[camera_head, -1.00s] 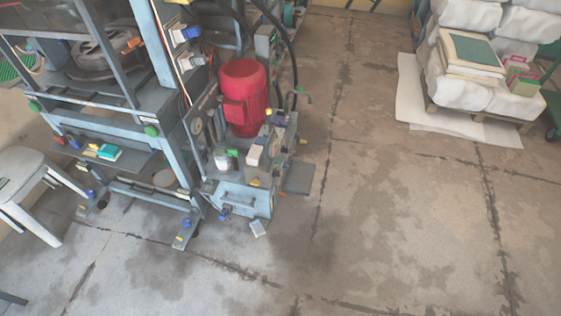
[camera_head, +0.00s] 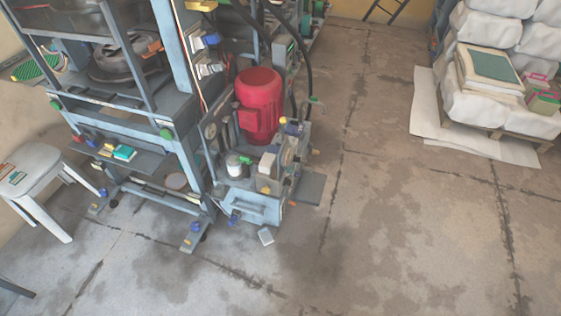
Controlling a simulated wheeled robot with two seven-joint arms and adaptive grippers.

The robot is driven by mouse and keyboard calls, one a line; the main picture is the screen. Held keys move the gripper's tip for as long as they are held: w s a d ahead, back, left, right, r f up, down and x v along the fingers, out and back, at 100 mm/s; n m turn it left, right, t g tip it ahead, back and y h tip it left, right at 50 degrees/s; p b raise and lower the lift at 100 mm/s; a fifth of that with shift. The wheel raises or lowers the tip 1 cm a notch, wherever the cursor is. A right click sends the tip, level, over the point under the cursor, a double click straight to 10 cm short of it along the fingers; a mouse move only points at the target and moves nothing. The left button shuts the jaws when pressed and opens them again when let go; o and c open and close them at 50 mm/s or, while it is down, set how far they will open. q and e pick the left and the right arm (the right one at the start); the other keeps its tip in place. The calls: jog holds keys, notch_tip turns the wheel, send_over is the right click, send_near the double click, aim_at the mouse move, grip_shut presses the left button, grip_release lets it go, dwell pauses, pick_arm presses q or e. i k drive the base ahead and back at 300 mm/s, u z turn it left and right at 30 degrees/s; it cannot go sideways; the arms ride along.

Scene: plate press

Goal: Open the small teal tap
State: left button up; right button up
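A small teal-green piece (camera_head: 315,100) sits at the top right of the hydraulic unit, beside a black hose; it may be the tap, but it is too small to tell its handle position. A brighter green fitting (camera_head: 246,160) sits lower on the same unit, near a white cylinder. The unit carries a red motor (camera_head: 259,105) above a pale blue tank (camera_head: 255,207). Neither of my grippers is in view.
The blue-grey press frame (camera_head: 180,130) stands left of the unit. A white stool (camera_head: 40,165) is at far left. A pallet with white sacks (camera_head: 480,100) stands at upper right. Open concrete floor (camera_head: 390,220) lies in front and to the right.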

aim_at(289, 169)
jog(key=u, duration=0.1)
jog(key=k, duration=0.45)
jog(key=z, duration=0.55)
jog(key=i, duration=0.7)
jog(key=u, duration=0.55)
jog(key=i, duration=0.65)
jog(key=u, duration=0.55)
